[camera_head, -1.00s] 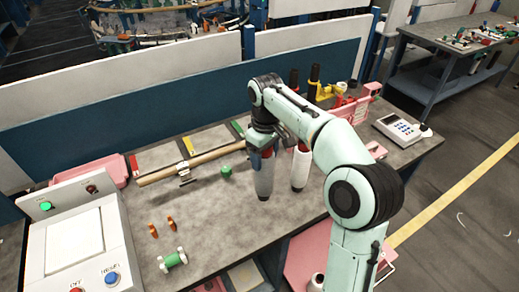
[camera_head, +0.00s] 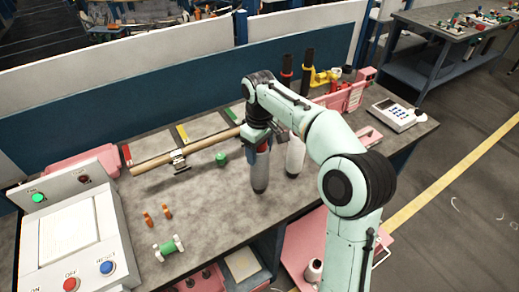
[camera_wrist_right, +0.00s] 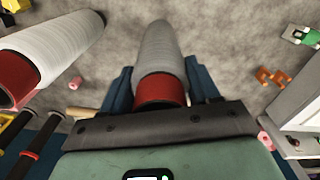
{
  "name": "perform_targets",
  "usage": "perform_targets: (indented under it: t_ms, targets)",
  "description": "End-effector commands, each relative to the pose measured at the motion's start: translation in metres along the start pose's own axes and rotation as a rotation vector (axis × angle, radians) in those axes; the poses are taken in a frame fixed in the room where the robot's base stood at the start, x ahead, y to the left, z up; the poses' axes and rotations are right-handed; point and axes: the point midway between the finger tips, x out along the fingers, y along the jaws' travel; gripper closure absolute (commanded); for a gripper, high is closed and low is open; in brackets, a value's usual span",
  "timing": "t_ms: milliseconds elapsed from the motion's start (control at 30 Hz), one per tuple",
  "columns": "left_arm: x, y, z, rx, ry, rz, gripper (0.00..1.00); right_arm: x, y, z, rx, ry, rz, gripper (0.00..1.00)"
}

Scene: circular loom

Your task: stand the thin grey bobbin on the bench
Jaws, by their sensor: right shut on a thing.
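The thin grey bobbin (camera_head: 260,172) is upright above or on the front middle of the bench (camera_head: 215,205). My right gripper (camera_head: 258,143) is shut on its upper part from above. In the right wrist view the bobbin (camera_wrist_right: 160,50) lies between the two blue fingers of the gripper (camera_wrist_right: 163,85), its red end close to the palm. I cannot tell whether its lower end touches the bench. My left gripper is not in view.
A white bobbin (camera_head: 295,155) stands close to the right, partly behind my arm. A green piece (camera_head: 221,159) and a wooden rod (camera_head: 185,155) lie to the left. Bench between is clear.

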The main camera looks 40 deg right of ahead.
Motion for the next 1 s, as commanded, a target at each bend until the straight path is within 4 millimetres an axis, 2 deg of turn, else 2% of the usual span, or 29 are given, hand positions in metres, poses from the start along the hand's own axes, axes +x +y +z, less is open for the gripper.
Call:
perform_targets:
  t_ms: [300,333,400,433,767,867,1000]
  targets:
    - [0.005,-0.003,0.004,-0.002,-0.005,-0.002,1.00,0.009,0.000,0.001,0.000,-0.002,-0.001,1.00]
    - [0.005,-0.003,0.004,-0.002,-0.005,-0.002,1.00,0.009,0.000,0.001,0.000,-0.001,0.000,0.36]
    - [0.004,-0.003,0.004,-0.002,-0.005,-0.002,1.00,0.009,0.000,0.000,0.000,-0.001,0.000,0.13]
    - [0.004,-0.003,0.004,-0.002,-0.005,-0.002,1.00,0.009,0.000,0.000,0.000,-0.001,0.000,0.10]
    - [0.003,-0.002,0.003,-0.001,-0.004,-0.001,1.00,0.006,0.000,0.000,0.000,-0.001,0.000,0.10]
    - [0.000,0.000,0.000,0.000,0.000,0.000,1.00,-0.005,0.000,-0.001,0.000,0.003,0.001,0.10]
    - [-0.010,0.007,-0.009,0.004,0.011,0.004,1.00,-0.034,0.001,-0.002,0.001,0.007,0.002,0.10]
